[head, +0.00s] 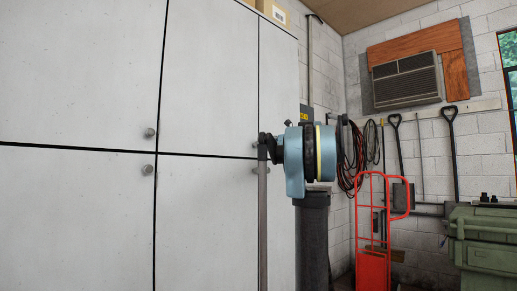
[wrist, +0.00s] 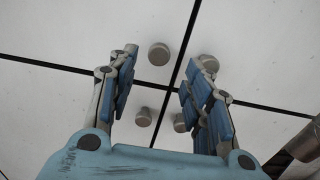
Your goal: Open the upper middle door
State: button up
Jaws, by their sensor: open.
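The upper middle door (head: 210,75) is a flat pale grey panel, shut flush with its neighbours. My gripper (head: 264,140) is at its lower right corner in the head view, and the arm behind it hides part of the cabinet there. In the wrist view my gripper (wrist: 161,58) is open and empty, its fingers pointing at the doors. The upper middle door's round metal knob (wrist: 158,54) shows between the fingertips, above the horizontal gap and left of the vertical gap. I cannot tell whether the fingers reach around it.
Other knobs sit close by: the upper right door's (wrist: 208,65) beside the right finger, and two below (wrist: 143,116). The upper left door (head: 80,70) is shut.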

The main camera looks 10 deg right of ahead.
aim_at(258, 144)
jog(key=x, duration=0.7)
jog(key=shift+a, duration=0.1)
grip_shut()
